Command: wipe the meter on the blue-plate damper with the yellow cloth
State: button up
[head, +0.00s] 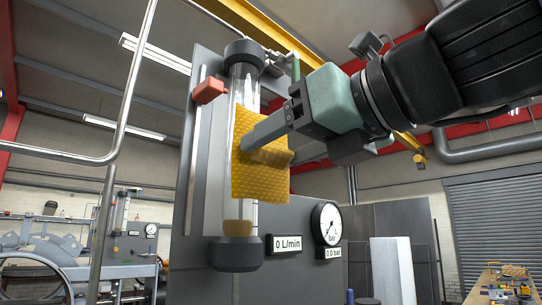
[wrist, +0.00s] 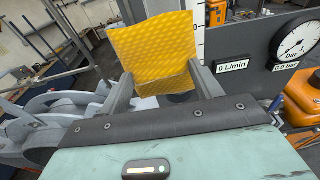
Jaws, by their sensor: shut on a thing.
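My gripper (head: 262,138) is shut on the yellow cloth (head: 262,172), which has a dimpled weave and hangs flat with a fold at the fingers. The cloth also fills the space between and beyond the fingers in the wrist view (wrist: 152,48). The meter is an upright clear tube (head: 241,95) with dark end caps on a grey panel. The cloth covers its middle stretch; I cannot tell whether it presses on the glass. A "0 L/min" label (head: 287,243) sits beside its lower end. No blue plate is visible.
A round pressure gauge (head: 326,222) reading 0.0 bar is right of the tube. A red clip (head: 209,90) sits at the tube's upper left. A bent metal pipe (head: 125,110) rises at left. A similar panel (head: 135,240) stands farther back. An orange object (wrist: 302,97) is at the wrist view's right.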

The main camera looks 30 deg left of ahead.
jog(key=shift+s+d, duration=0.15)
jog(key=shift+d, duration=0.35)
jog(key=shift+b+v, duration=0.5)
jog(key=shift+v, duration=1)
jog(key=shift+f, duration=0.2)
